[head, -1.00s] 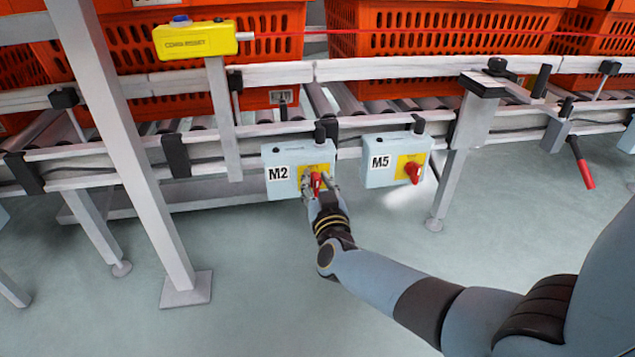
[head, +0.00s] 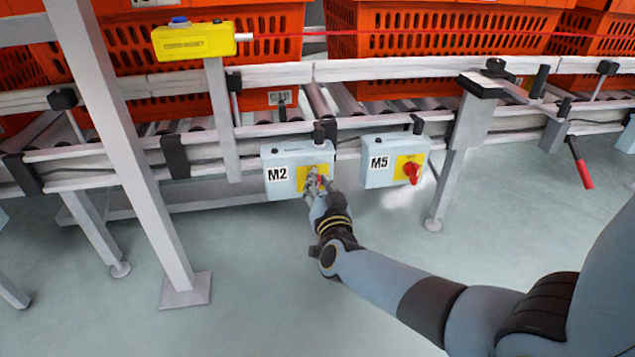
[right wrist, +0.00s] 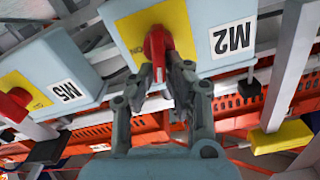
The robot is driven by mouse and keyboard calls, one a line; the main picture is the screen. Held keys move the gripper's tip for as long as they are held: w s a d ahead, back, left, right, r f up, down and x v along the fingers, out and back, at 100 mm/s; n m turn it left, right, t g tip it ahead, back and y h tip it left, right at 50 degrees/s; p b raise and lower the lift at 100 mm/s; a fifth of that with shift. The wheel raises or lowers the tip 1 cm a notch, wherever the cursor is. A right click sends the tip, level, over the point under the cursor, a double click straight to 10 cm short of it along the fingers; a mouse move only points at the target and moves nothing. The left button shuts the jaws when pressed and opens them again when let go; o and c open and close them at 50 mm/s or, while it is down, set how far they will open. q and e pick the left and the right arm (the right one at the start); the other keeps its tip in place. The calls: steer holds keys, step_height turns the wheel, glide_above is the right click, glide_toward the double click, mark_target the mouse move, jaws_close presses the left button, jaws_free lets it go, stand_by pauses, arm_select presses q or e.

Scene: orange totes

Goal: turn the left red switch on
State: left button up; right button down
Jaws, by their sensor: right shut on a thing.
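The left red switch (right wrist: 158,46) sits on a yellow plate on the M2 box (head: 282,158); in the head view my gripper mostly covers it. My right gripper (head: 317,182) is at the front of this box, shut on the red switch. In the right wrist view the fingers of my right gripper (right wrist: 160,82) are at the switch's handle, and that picture is upside down. The other red switch (head: 412,172) is on the M5 box (head: 377,166) to the right, untouched. My left gripper is not in view.
A conveyor with a pale rail (head: 390,66) runs behind the boxes and carries orange totes (head: 190,30). A yellow box (head: 195,40) stands on a post at left. A grey upright (head: 128,150) stands at left. The floor before the boxes is clear.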

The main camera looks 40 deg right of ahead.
steer(key=m, duration=0.4)
steer(key=shift+s+d+f+m+b, duration=0.2)
steer(key=shift+d+f+m+b, duration=0.1)
steer(key=shift+d+f, duration=0.1)
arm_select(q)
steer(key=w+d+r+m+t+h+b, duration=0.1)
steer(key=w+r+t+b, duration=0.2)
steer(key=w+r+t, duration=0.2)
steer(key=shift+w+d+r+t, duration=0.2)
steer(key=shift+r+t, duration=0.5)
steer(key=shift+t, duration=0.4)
arm_select(e)
steer(key=shift+s+d+f+m, duration=0.1)
steer(key=shift+f+m, duration=0.15)
steer(key=shift+m, duration=1.4)
steer(key=shift+s+d+f+m, duration=0.1)
steer(key=shift+f+m, duration=0.15)
steer(key=shift+m, duration=1.45)
steer(key=shift+d+f+m, duration=0.1)
steer(key=shift+f+m, duration=0.15)
steer(key=shift+m, duration=1.4)
